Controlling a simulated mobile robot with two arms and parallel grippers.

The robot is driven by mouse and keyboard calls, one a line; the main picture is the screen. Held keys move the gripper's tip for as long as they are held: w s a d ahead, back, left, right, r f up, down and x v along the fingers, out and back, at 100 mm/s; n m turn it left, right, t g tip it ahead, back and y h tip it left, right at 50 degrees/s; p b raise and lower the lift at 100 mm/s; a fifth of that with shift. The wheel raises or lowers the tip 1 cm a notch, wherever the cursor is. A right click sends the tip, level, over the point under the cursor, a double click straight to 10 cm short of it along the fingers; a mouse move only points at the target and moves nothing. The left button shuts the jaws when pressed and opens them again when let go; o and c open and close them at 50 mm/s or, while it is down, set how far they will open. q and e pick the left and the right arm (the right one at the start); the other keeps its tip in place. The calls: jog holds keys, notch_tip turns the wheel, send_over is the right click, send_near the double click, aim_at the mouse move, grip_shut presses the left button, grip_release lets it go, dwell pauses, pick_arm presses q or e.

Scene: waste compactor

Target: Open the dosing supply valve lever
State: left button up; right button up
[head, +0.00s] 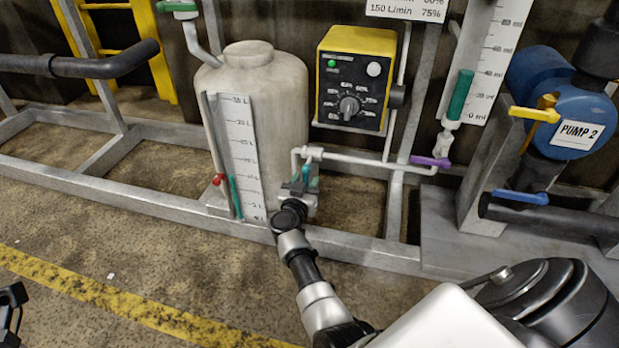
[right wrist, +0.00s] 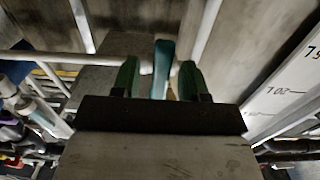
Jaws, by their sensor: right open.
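A teal valve lever (head: 306,173) sits on the white pipe at the lower right of the beige tank (head: 262,110). In the right wrist view the teal lever (right wrist: 163,66) stands upright between my two green fingertips. Contact with the fingers cannot be made out. The valve body under the lever is mostly hidden by my gripper. A dark piece at the left edge of the head view may be my left gripper (head: 12,300); its jaws are unclear.
A yellow dosing controller (head: 356,78) hangs above the white pipe (head: 365,159). A red lever (head: 218,180) is at the tank's left, a purple lever (head: 430,162) at right. Pump 2 (head: 575,115) has yellow and blue levers. A grey frame rail (head: 150,197) runs along the floor.

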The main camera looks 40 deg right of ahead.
jog(key=shift+w+d, duration=0.3)
jog(key=shift+c, duration=0.2)
grip_shut()
jog(key=shift+r, duration=0.1)
